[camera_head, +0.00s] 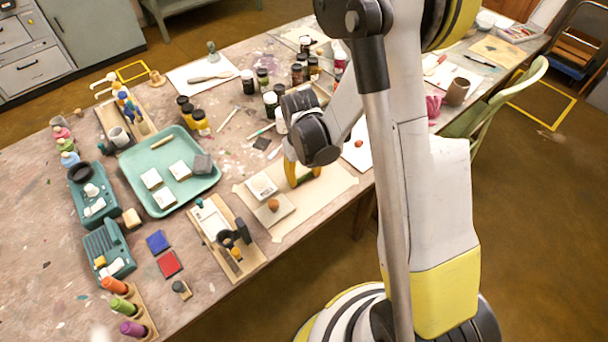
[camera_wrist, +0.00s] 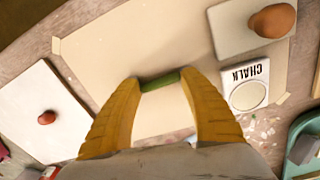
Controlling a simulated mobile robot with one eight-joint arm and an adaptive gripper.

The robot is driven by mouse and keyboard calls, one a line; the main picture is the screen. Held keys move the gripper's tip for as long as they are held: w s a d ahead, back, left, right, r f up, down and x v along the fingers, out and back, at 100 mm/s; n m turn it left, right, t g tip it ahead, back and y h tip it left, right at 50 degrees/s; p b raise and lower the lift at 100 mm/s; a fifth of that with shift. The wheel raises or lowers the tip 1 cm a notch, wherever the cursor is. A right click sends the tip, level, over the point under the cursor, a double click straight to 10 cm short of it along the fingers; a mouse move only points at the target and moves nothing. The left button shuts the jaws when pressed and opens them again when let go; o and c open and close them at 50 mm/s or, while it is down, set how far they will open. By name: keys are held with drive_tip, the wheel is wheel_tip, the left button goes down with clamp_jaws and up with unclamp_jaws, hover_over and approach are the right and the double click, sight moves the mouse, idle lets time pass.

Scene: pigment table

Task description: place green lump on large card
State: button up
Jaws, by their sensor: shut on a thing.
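My gripper (camera_wrist: 162,82) points down with its yellow fingers closed on the green lump (camera_wrist: 160,81), which shows as a dark green strip between the fingertips. In the head view my gripper (camera_head: 302,175) is over the beige taped sheet (camera_head: 328,190). A large white card (camera_wrist: 25,98) with a red lump (camera_wrist: 46,118) on it lies left of my gripper in the wrist view. A smaller pale card (camera_wrist: 232,38) with an orange-brown lump (camera_wrist: 273,20) lies at the upper right. I cannot tell whether the lump touches the sheet.
A white box marked CHALK (camera_wrist: 246,86) sits close to the right finger. In the head view a green tray (camera_head: 136,178) with white blocks stands left, and several dark jars (camera_head: 300,72) stand behind my gripper. The front of the beige sheet is bare.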

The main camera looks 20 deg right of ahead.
drive_tip(key=o, duration=0.7)
drive_tip(key=shift+c, duration=0.2)
wheel_tip(320, 180, up, 13)
drive_tip(key=p, duration=0.6)
wheel_tip(320, 180, up, 12)
drive_tip(key=t, duration=0.3)
hover_over(303, 177)
drive_tip(key=s, duration=0.5)
drive_tip(key=s+a+r+m+t, duration=0.1)
drive_tip(key=s+r+t, duration=0.3)
drive_tip(key=s, duration=0.4)
drive_tip(key=shift+r, duration=0.9)
